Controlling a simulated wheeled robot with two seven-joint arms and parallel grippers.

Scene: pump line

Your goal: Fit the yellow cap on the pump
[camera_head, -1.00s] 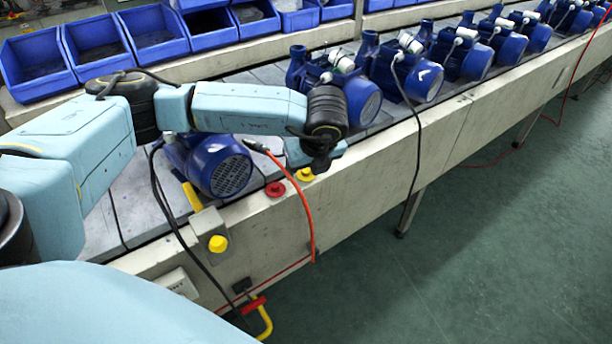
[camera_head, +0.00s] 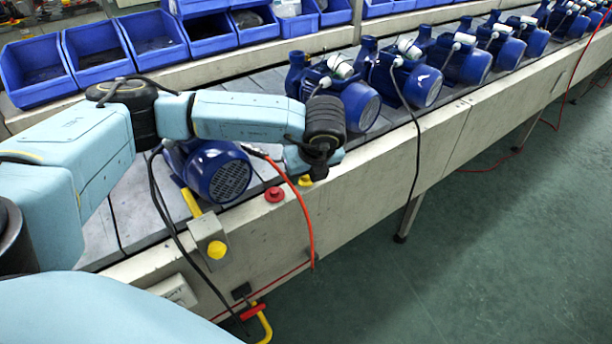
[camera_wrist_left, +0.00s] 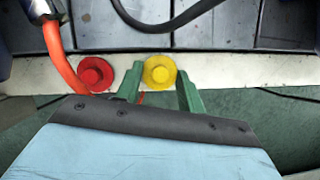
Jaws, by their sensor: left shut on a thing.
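The yellow cap (camera_head: 305,181) sits on the pale front ledge of the line, mostly below my left gripper (camera_head: 308,172) in the head view. In the left wrist view the yellow cap (camera_wrist_left: 160,71) is a round flanged piece between the green fingers of my left gripper (camera_wrist_left: 160,88), which is shut on it. The cap still appears to be at the ledge. The nearest blue pump (camera_head: 215,170) lies on the conveyor to the left, partly hidden by my left arm. My right gripper is not in view.
A red cap (camera_head: 275,194) sits close beside the yellow one. An orange hose (camera_head: 305,220) hangs over the ledge nearby. More blue pumps (camera_head: 361,106) line the conveyor; blue bins (camera_head: 95,55) stand behind.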

